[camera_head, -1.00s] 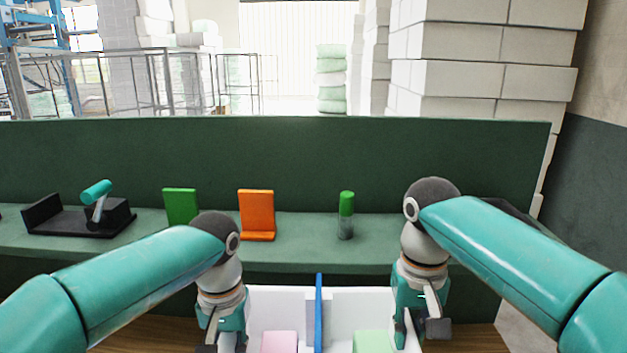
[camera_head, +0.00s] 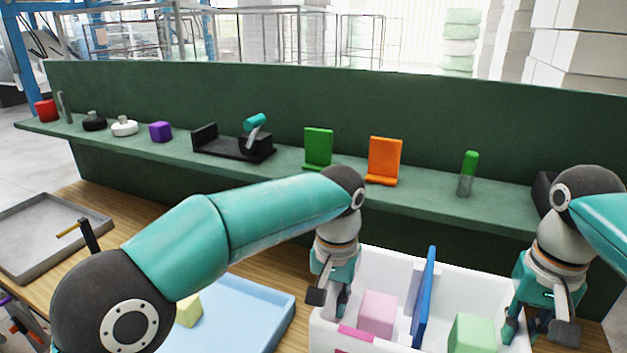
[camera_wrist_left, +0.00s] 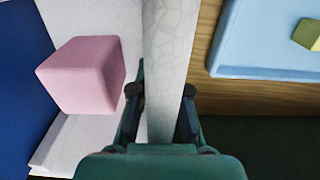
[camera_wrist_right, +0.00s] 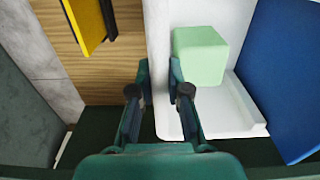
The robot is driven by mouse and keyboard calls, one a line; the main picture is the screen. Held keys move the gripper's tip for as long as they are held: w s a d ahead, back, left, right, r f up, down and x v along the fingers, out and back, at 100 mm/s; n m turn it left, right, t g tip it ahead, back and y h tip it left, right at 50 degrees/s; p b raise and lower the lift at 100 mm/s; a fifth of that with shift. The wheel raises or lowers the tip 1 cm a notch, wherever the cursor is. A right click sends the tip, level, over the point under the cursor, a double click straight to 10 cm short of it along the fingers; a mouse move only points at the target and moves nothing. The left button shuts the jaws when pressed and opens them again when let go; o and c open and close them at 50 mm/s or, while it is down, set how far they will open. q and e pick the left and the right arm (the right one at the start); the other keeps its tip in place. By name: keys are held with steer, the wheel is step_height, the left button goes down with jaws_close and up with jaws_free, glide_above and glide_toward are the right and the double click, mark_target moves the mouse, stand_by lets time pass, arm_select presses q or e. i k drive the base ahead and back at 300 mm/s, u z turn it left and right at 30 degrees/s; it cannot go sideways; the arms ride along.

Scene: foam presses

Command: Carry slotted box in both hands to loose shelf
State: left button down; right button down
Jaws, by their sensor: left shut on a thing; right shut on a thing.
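The white slotted box (camera_head: 384,260) sits low at centre right in the head view, with a blue divider (camera_head: 424,295) upright in it. A pink block (camera_head: 377,312) lies left of the divider and a pale green block (camera_head: 472,334) right of it. My left gripper (camera_head: 330,297) is shut on the box's left wall, seen between its fingers in the left wrist view (camera_wrist_left: 162,100). My right gripper (camera_head: 535,328) is shut on the right wall, likewise in the right wrist view (camera_wrist_right: 159,100). I cannot tell whether the box touches the table.
A long green shelf (camera_head: 285,164) runs behind, holding a green stand (camera_head: 318,148), an orange stand (camera_head: 385,160), a green-capped cylinder (camera_head: 468,173), a black lever device (camera_head: 235,145) and a purple block (camera_head: 160,131). A blue tray (camera_head: 250,305) and grey tray (camera_head: 45,232) lie left.

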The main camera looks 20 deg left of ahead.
mark_target(37, 233)
steer(key=u, duration=0.15)
steer(key=k, duration=0.2)
steer(key=z, duration=0.4)
steer(key=i, duration=0.15)
steer(key=u, duration=2.35)
steer(key=i, duration=0.2)
steer(key=u, duration=2)
steer(key=i, duration=0.7)
steer(key=z, duration=0.05)
